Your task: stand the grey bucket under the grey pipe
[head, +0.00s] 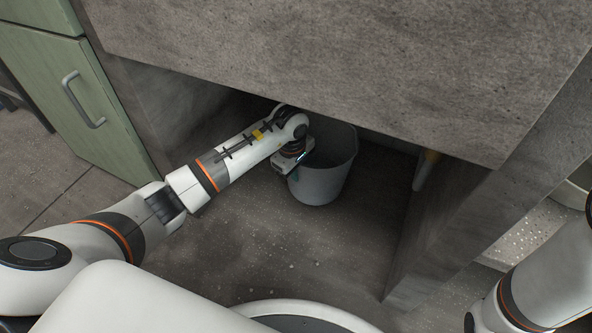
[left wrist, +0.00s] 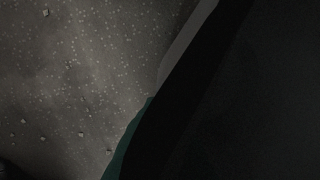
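The grey bucket (head: 325,181) stands upright on the floor in the recess under the concrete bench, in the head view. My left arm reaches into the recess, and my left gripper (head: 296,163) is at the bucket's left rim. Its fingers are hidden or too small to show whether they are open or shut on the rim. The left wrist view is mostly dark, with speckled floor on the left and a dark surface on the right. I cannot make out the grey pipe for certain; the bench front hides the upper recess. My right gripper is out of view.
The concrete bench (head: 330,60) overhangs the recess, with side panels left and right. A pale upright thing with a yellow part (head: 424,171) is by the right panel. A green cabinet (head: 75,85) stands at left. The floor (head: 290,245) before the bucket is clear.

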